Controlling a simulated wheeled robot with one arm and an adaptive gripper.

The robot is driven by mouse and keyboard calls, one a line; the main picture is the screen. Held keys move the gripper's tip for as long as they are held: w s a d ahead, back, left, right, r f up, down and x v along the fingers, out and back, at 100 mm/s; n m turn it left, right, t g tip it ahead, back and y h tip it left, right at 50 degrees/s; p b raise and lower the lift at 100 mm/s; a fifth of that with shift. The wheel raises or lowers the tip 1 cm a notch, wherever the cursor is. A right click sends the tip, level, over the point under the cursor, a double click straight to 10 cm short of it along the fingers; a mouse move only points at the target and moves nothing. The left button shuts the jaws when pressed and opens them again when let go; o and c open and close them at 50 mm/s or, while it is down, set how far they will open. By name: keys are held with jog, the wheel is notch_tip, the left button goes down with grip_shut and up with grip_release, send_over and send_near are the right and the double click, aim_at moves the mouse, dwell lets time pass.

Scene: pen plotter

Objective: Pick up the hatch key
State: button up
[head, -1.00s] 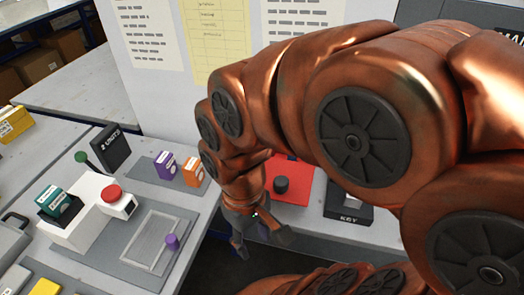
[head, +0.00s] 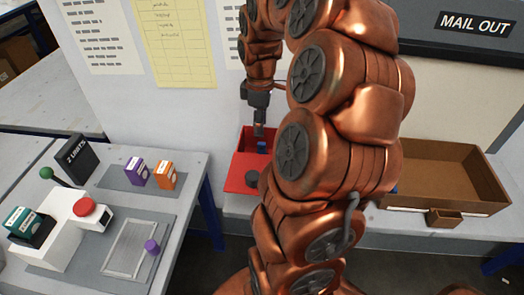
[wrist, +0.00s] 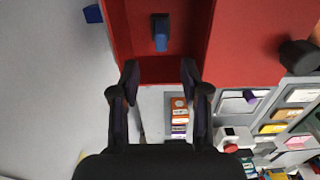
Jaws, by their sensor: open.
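A small blue piece with a dark end, which looks like the hatch key (wrist: 160,36), is in the recess of the red box (wrist: 117,30). In the head view the blue piece (head: 262,147) shows only in part, just below my gripper (head: 259,128). In the wrist view my gripper (wrist: 160,78) is open, its two fingers apart with nothing between the tips. The blue piece is ahead of the fingertips, roughly centred between them. I cannot tell the remaining height gap. The red box also shows in the head view (head: 238,183).
A black knob (head: 252,179) stands on the red box's near part. A brown tray (head: 470,165) is to the right, beyond my arm. The left bench holds a purple box (head: 135,171), an orange box (head: 164,175) and a red button (head: 85,206). A wall panel stands behind.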

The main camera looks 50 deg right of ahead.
aim_at(262, 143)
jog(key=shift+d+f, duration=0.2)
jog(key=shift+d, duration=0.05)
jog(key=shift+f+p, duration=0.3)
jog(key=shift+f, duration=0.35)
jog(key=shift+s+a+f+p, duration=0.1)
jog(key=shift+f+p, duration=0.2)
jog(key=shift+f, duration=0.3)
jog(key=shift+s+a+f+p, duration=0.1)
jog(key=shift+f+p, duration=0.2)
jog(key=shift+f, duration=0.25)
jog(key=shift+f+p, duration=0.75)
jog(key=shift+f, duration=1.15)
grip_shut()
